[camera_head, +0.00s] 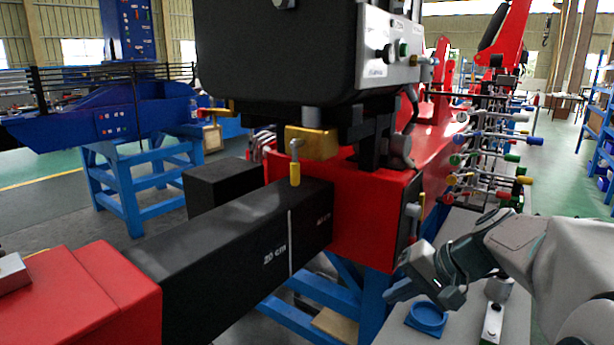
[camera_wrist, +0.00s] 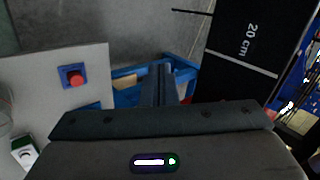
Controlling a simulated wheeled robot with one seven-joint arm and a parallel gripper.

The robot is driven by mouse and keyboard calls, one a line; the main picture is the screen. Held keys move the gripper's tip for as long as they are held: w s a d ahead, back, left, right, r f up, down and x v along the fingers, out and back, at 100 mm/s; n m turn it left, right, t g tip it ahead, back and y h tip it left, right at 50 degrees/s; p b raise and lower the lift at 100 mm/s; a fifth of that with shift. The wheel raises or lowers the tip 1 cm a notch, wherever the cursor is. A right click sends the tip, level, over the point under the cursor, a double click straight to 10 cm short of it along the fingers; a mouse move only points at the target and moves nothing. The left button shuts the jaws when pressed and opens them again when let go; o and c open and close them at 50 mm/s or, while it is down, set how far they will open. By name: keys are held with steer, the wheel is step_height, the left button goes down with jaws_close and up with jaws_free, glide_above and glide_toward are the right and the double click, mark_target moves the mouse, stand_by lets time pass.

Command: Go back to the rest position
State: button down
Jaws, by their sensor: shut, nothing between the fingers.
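My gripper (camera_head: 396,292) is at the lower right of the head view, in front of the red crane body (camera_head: 375,215) and above the blue stand. In the wrist view its two dark fingers (camera_wrist: 160,84) are together with nothing between them. My arm reaches in from the right edge. The black beam (camera_head: 230,255) with white centimetre marks runs out to the left of the crane body. Its "20 cm" mark also shows on the beam in the wrist view (camera_wrist: 235,65), to the right of my fingers and apart from them.
A grey table (camera_head: 455,245) on the right holds a blue round piece (camera_head: 427,319) close below my gripper. A red button on a blue base (camera_wrist: 73,76) shows in the wrist view. A rack of coloured-knob levers (camera_head: 490,150) stands behind my arm. Blue shelves (camera_head: 595,130) are far right.

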steer(key=s+a+n+g+h+p, duration=0.1)
steer(key=s+n+h+p, duration=0.3)
steer(key=s, duration=1)
steer(key=h+p, duration=0.2)
steer(key=h, duration=0.1)
steer(key=shift+r+n+p, duration=0.15)
steer(key=shift+n+p, duration=0.15)
steer(key=shift+p, duration=0.1)
